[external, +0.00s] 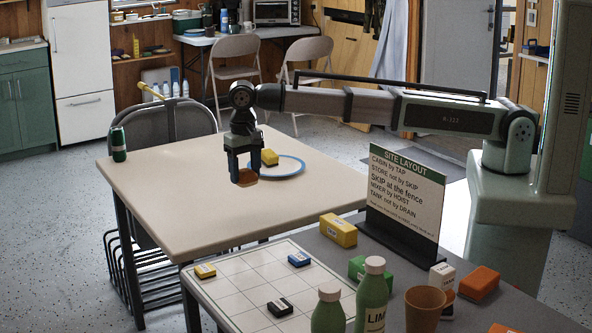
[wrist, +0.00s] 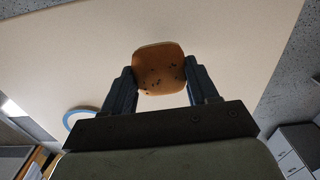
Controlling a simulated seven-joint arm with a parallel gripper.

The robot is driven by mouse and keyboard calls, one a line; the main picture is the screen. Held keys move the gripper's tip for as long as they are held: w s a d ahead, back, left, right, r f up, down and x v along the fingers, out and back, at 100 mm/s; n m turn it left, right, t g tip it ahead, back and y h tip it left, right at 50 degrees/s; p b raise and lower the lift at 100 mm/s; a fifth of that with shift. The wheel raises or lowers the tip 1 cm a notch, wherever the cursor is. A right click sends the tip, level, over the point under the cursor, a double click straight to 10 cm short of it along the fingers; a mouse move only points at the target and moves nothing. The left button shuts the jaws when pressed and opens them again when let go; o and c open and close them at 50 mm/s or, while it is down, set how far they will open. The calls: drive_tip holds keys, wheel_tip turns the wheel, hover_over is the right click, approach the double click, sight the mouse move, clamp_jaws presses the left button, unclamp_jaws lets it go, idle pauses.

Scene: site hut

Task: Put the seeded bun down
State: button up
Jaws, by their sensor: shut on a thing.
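The seeded bun (external: 246,177) is orange-brown and hangs between the fingertips of my gripper (external: 248,168) in the external view. In the wrist view the bun (wrist: 159,69) shows a rounded square top with dark specks, and my gripper (wrist: 159,82) is shut on its two sides. The bun is over the beige table (external: 180,208). I cannot tell whether its underside touches the tabletop.
A green can (external: 118,144) stands at the table's left corner. A site layout sign (external: 405,190) and a gridded board (external: 245,270) are nearer the camera. The table's front and left are clear.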

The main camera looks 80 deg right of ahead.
sight(241, 218)
drive_tip(key=shift+w+a+r, duration=0.1)
drive_tip(key=shift+w+a, duration=0.15)
drive_tip(key=shift+w, duration=0.6)
drive_tip(key=shift+s+f+m, duration=0.1)
drive_tip(key=shift+f+m, duration=0.3)
drive_tip(key=shift+f, duration=4.6)
drive_tip(key=shift+f, duration=0.1)
drive_tip(key=o, duration=1.1)
drive_tip(key=shift+c, duration=0.2)
wheel_tip(241, 218, up, 12)
drive_tip(key=shift+r, duration=0.1)
drive_tip(key=shift+d, duration=0.15)
